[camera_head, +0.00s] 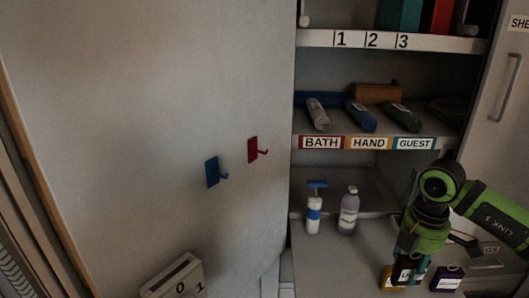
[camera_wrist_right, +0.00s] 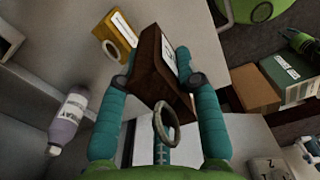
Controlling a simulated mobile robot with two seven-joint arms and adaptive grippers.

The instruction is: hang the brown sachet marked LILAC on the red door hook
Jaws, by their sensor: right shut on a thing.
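The red hook (camera_head: 253,150) is fixed on the pale door, up and right of a blue hook (camera_head: 213,172). My right gripper (camera_head: 409,262) is low at the right, above the counter. In the wrist view its fingers (camera_wrist_right: 158,82) are shut on a brown sachet (camera_wrist_right: 150,66). The sachet has a white label, too oblique to read, and a metal ring (camera_wrist_right: 166,126) on the side toward the camera. In the head view the sachet is mostly hidden by the gripper. The hook is well to the left of the gripper. My left gripper is not in view.
A yellow sachet (camera_head: 387,279) and a dark purple one (camera_head: 447,278) stand beside the gripper. A blue-topped bottle (camera_head: 314,212) and a lilac bottle (camera_head: 348,212) stand between gripper and door. Shelves (camera_head: 390,42) are above. A box marked 0 and 1 (camera_head: 172,278) is at lower left.

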